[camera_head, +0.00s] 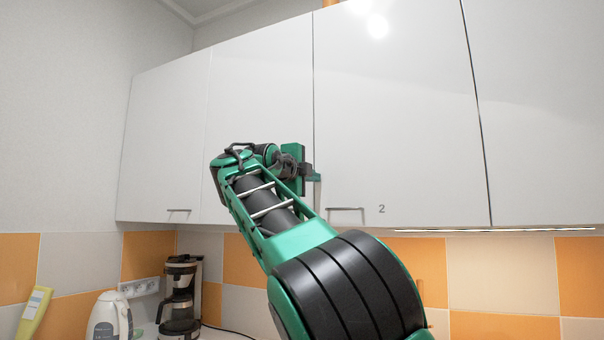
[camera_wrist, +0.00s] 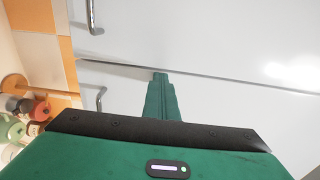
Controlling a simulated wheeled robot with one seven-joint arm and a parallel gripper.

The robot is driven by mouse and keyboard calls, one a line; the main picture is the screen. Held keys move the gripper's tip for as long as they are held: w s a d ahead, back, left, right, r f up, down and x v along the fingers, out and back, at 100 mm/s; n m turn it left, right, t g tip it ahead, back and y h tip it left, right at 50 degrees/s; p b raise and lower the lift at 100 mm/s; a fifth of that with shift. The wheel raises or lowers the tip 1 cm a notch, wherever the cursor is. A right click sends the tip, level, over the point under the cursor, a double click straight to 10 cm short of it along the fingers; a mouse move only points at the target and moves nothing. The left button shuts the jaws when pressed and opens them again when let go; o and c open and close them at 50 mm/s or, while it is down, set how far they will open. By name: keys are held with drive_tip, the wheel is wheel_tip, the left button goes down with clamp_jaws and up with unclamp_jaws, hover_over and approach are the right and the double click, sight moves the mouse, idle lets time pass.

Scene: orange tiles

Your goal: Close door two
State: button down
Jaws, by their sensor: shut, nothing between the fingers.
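Door two (camera_head: 400,120) is the white upper cabinet door marked "2", with a bar handle (camera_head: 345,209) at its lower left. It looks flush or nearly flush with the doors beside it; a very small gap cannot be ruled out. My gripper (camera_head: 314,177) is shut and empty, with its tips at the seam on door two's left edge. In the wrist view, the green fingers (camera_wrist: 160,76) are together and reach the dark seam. Door two's face (camera_wrist: 230,105) lies below that seam, with its handle (camera_wrist: 100,98) at left. Contact with the door cannot be told.
White cabinet doors stand left (camera_head: 260,90) and right (camera_head: 540,100) of door two. Below, a coffee maker (camera_head: 181,295) and white kettle (camera_head: 108,318) stand near the orange and cream tiled wall. My arm hides part of the left door. The space before door two's right half is clear.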

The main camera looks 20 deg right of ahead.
drive_tip(key=v, duration=1.3)
drive_tip(key=shift+s, duration=0.45)
drive_tip(key=shift+a+r, duration=0.1)
drive_tip(key=shift+r, duration=0.05)
